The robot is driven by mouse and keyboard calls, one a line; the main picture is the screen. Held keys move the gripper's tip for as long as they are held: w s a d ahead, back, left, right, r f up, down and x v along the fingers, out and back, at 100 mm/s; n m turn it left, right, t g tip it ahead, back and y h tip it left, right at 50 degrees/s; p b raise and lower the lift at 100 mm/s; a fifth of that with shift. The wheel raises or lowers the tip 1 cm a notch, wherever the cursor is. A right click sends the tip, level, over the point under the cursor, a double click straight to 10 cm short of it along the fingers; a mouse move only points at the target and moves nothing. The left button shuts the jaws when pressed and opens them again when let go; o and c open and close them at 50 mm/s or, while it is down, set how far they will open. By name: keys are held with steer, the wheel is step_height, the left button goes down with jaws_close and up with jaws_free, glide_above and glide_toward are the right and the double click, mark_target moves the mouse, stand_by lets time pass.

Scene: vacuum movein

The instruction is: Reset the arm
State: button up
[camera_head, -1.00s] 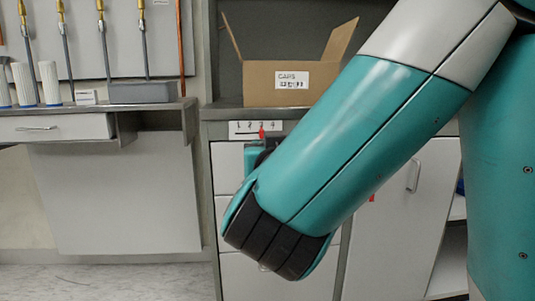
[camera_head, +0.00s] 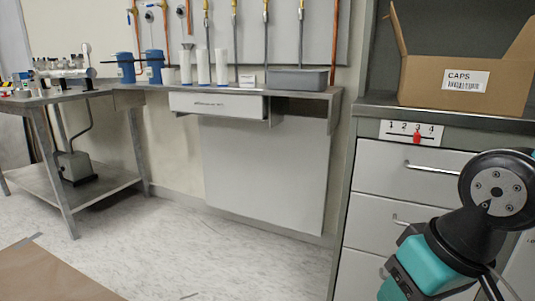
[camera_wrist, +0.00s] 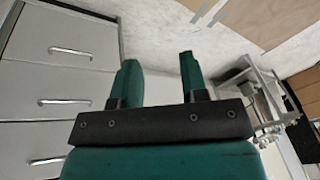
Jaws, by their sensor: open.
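My gripper (camera_wrist: 158,80) shows in the wrist view with its two green fingers apart and nothing between them. Past the fingers are pale floor and the grey cabinet front with its handles. In the head view my teal and black wrist is at the lower right, in front of the grey drawer cabinet (camera_head: 385,205). The fingertips are not clearly visible there. My gripper touches nothing that I can see.
An open cardboard box (camera_head: 430,85) labelled CAPS stands on the cabinet top. A 1-to-4 slider panel (camera_head: 411,131) with a red marker sits below it. A shelf with a grey tray (camera_head: 297,80) and a metal table (camera_head: 75,97) are to the left. The floor (camera_head: 190,240) between is open.

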steer(key=s+a+r+n+g+y+p, duration=0.1)
steer(key=s+a+r+n+g+y, duration=0.1)
steer(key=s+r+n, duration=0.25)
step_height(320, 180, up, 36)
steer(key=p, duration=3.7)
steer(key=shift+s+a+m, duration=0.15)
steer(key=shift+a+m, duration=0.1)
steer(key=shift+m, duration=0.2)
steer(key=shift+d, duration=0.15)
